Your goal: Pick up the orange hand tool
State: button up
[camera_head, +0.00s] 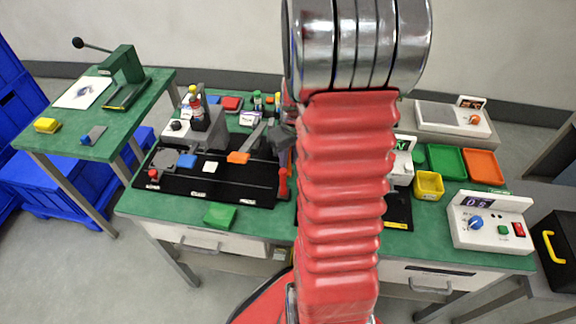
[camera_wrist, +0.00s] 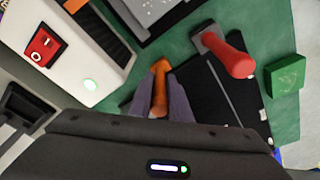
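The orange hand tool (camera_wrist: 160,78) shows in the wrist view between the two grey fingers of my gripper (camera_wrist: 159,92). Its orange end reaches a little past the fingertips, and the rest is hidden by the fingers and the gripper body. The fingers flank it closely, one on each side; I cannot tell whether they touch it. In the head view my gripper (camera_head: 284,138) is a dark shape beside my red arm, over the green bench, and the tool there is mostly hidden.
A red-handled lever (camera_wrist: 230,55) stands close beside my gripper on a black fixture (camera_head: 240,188). A green block (camera_head: 220,215) lies near the bench's front edge. A white box with a red switch (camera_wrist: 42,46) is at the left of the wrist view.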

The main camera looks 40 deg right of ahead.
grip_shut()
notch_tip(320, 180, up, 10)
jog(key=shift+f, duration=0.1)
dwell(0.5)
dwell(0.6)
